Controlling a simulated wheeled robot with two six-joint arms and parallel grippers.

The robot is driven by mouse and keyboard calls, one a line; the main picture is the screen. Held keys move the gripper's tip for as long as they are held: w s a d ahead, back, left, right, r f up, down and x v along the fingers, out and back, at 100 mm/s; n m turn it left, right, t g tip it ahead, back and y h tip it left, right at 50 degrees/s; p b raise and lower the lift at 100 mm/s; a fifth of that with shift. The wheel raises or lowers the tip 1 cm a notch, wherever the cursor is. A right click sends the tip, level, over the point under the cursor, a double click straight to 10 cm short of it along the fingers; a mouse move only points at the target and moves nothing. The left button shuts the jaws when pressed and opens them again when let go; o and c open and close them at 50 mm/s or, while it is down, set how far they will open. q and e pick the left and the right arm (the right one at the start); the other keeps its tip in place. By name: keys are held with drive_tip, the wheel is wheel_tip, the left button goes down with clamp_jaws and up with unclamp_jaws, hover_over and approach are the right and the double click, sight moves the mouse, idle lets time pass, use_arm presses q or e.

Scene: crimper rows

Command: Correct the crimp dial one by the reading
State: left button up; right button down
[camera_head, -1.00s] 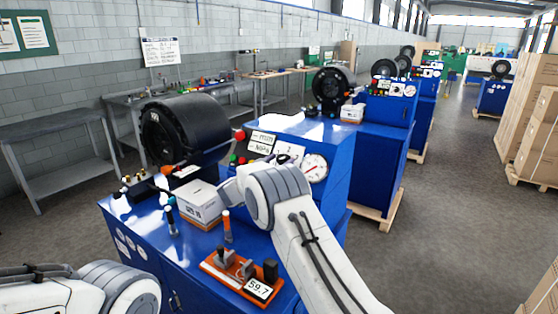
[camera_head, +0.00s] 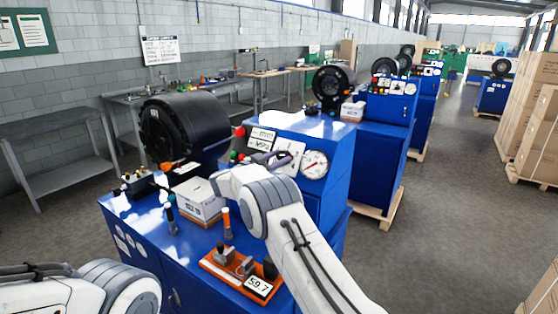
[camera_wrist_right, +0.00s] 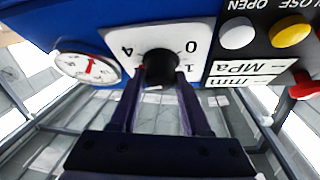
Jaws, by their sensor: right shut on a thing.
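The crimp dial is a black knob (camera_wrist_right: 160,64) on a white plate (camera_wrist_right: 115,42) with the figures 4, 0 and 1 visible, upside down in the right wrist view. My right gripper (camera_wrist_right: 161,82) has its two dark fingers on either side of the knob, shut on it. In the head view my right gripper (camera_head: 277,160) is at the white dial plate (camera_head: 291,152) on the blue machine, and my wrist partly hides the panel. A small display (camera_head: 258,286) on an orange stand reads 59.7. Only a link of my left arm shows; its gripper is out of view.
A round pressure gauge (camera_head: 314,164) sits right of the dial. MPa and mm labels and buttons, white (camera_wrist_right: 238,33) and yellow (camera_wrist_right: 290,32), lie close beside it, with a red knob (camera_wrist_right: 305,86). A white box (camera_head: 200,199) and an orange-handled tool (camera_head: 227,222) stand on the blue bench.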

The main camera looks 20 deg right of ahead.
drive_tip(key=shift+r+m+g, duration=0.1)
drive_tip(key=shift+m+g, duration=0.5)
drive_tip(key=shift+m, duration=0.6)
drive_tip(key=shift+w+m+g+p, duration=0.1)
drive_tip(key=shift+m+g+p, duration=0.3)
drive_tip(key=shift+p, duration=0.05)
drive_tip(key=shift+m+g+h, duration=0.3)
drive_tip(key=shift+m, duration=0.3)
drive_tip(key=shift+c, duration=1.9)
unclamp_jaws()
drive_tip(key=b+v, duration=0.3)
drive_tip(key=v, duration=0.7)
drive_tip(key=shift+a, duration=0.25)
